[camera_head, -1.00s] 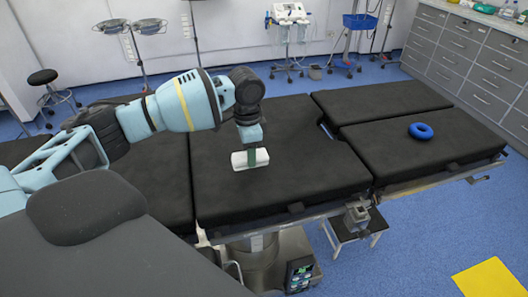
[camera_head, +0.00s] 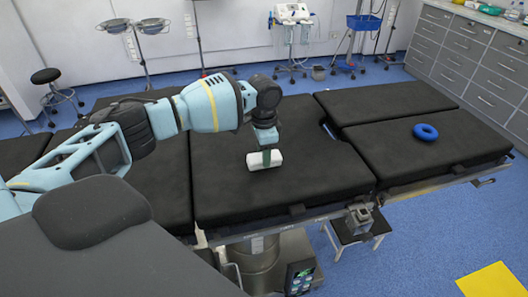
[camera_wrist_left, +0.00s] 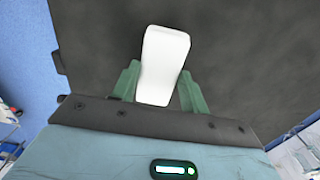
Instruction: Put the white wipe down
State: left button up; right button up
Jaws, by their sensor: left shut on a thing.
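The white wipe (camera_head: 256,161) is a small white block over the middle section of the black operating table (camera_head: 300,184). My left gripper (camera_head: 266,158) is shut on it, with one finger showing across its near side in the head view. In the left wrist view the wipe (camera_wrist_left: 163,62) sits between the two green fingers of the left gripper (camera_wrist_left: 160,88). The head view does not show clearly whether the wipe touches the table surface. My right gripper is not in view.
A blue ring (camera_head: 425,132) lies on the right table section. Grey drawer cabinets (camera_head: 470,55) stand at the back right. The table around the wipe is clear. A yellow mat (camera_head: 488,281) lies on the floor at the lower right.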

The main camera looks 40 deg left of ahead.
pick_arm(q)
jog(key=shift+f, duration=0.15)
jog(key=o, duration=1)
jog(key=shift+c, duration=0.2)
notch_tip(320, 180, up, 12)
jog(key=shift+r+p, duration=0.2)
jog(key=shift+p, duration=0.2)
